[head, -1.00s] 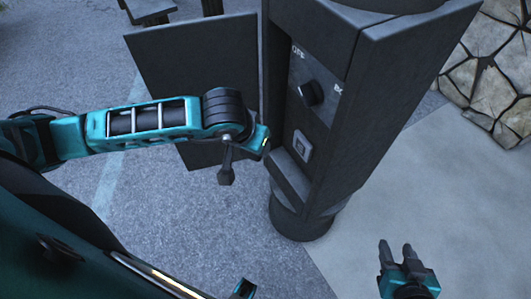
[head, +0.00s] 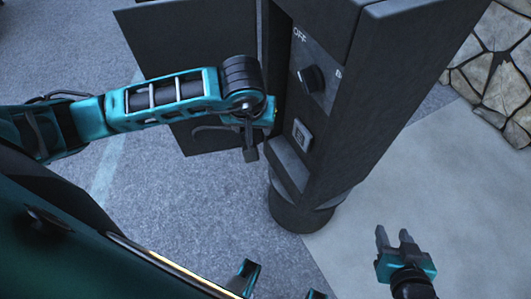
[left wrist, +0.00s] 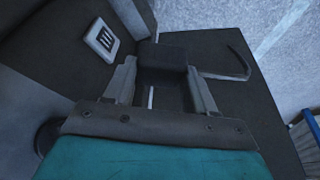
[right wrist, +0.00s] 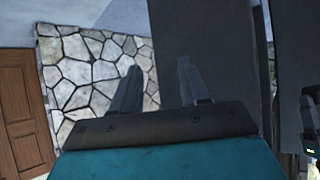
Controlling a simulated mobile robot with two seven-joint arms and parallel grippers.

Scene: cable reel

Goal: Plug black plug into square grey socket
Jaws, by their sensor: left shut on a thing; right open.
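The square grey socket (head: 302,134) is on the front of the dark pedestal, below a black knob; it also shows upper left in the left wrist view (left wrist: 102,39), with dark slots. The black plug (left wrist: 163,56) is between the fingers of my left gripper (left wrist: 162,72), which is shut on it. In the head view the plug (head: 251,154) hangs under my left gripper (head: 250,132), left of the socket and apart from it. The plug's front is not clearly visible. My right gripper (head: 393,236) is open and empty at the lower right, away from the pedestal.
The pedestal (head: 345,120) has an open door panel (head: 165,40) behind my left arm. A ledge (head: 288,160) juts out below the socket. A stone wall (head: 500,80) is at upper right; the pavement is clear.

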